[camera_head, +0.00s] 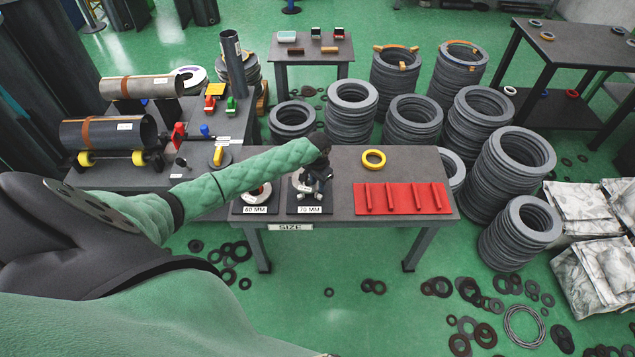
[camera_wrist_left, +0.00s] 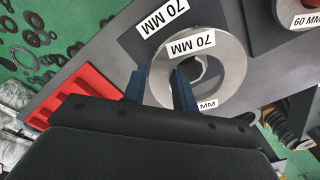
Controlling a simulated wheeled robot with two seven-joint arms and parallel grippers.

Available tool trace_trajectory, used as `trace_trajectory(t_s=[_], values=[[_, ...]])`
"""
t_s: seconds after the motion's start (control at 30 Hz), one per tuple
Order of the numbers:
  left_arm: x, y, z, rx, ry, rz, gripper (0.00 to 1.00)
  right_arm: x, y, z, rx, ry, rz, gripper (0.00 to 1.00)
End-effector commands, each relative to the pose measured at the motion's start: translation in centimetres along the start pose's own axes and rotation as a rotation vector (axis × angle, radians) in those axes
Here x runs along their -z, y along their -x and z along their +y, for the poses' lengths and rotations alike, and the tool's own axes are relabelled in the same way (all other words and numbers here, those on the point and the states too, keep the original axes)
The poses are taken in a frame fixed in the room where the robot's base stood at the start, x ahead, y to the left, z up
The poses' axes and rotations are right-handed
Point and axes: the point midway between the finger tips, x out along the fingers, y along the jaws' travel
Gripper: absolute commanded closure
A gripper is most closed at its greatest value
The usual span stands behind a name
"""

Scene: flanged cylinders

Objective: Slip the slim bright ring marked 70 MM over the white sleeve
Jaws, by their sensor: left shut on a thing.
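A bright metal ring marked 70 MM (camera_wrist_left: 233,66) lies over the dark plate (camera_wrist_left: 129,41) labelled 70 MM. In the head view, the ring is mostly hidden by my left gripper (camera_head: 312,188). My left gripper (camera_wrist_left: 160,88) is shut on the ring's wall, one finger inside the hole and one outside. I cannot tell whether the ring touches the plate. A pale grey cylinder (camera_head: 140,88) with an orange strap lies on the left bench; I cannot tell whether it is the white sleeve. My right gripper is not in view.
A 60 MM ring (camera_head: 262,190) sits left of the held ring. A yellow ring (camera_head: 374,159) and a red tray (camera_head: 385,207) with several bars are to the right. Several ring stacks (camera_head: 510,175) crowd behind the table.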

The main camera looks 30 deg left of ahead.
Motion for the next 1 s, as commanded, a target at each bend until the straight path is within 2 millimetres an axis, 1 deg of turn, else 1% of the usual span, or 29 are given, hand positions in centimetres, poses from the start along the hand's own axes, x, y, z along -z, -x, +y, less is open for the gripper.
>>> trace_trajectory(t_s=[0.13, 0.73, 1.0], values=[[0.08, 0.23, -0.02, 0.001, -0.001, 0.002, 1.0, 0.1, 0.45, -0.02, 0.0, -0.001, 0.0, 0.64], [0.07, 0.15, -0.05, 0.001, -0.002, 0.002, 1.0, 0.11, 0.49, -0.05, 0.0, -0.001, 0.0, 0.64], [0.07, 0.25, -0.02, 0.001, -0.002, 0.002, 1.0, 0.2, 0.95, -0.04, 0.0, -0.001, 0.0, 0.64]])
